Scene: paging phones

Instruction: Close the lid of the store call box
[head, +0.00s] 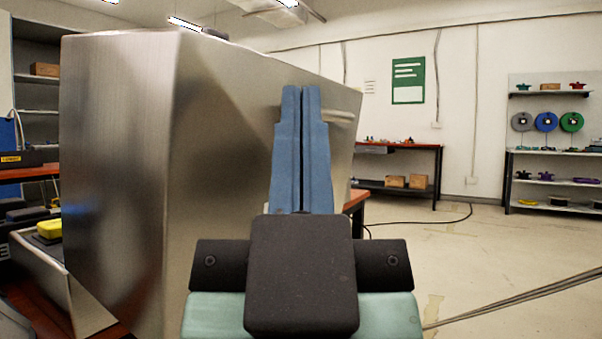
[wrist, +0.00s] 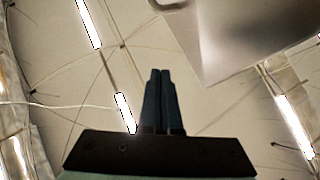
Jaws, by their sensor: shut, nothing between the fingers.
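A large brushed-steel panel piece (head: 115,180), which looks like the raised lid of the store call box, fills the left and middle of the head view. It stands open above a low steel box wall (head: 62,295) at lower left. A yellow item (head: 50,228) shows by that wall. My gripper (head: 301,90) has blue fingers pressed together, empty and pointing up, in front of the lid's right-hand face. Contact cannot be told. In the wrist view the gripper (wrist: 161,74) points toward the ceiling, with a steel corner of the lid (wrist: 235,45) at upper right, apart from the fingertips in the picture.
A shelf rack (head: 38,95) stands behind on the left. A workbench (head: 400,148) with boxes stands at the back wall. Shelves with coloured reels (head: 550,150) stand far right. The floor (head: 490,240) on the right is mostly open, with a dark cable near the bench.

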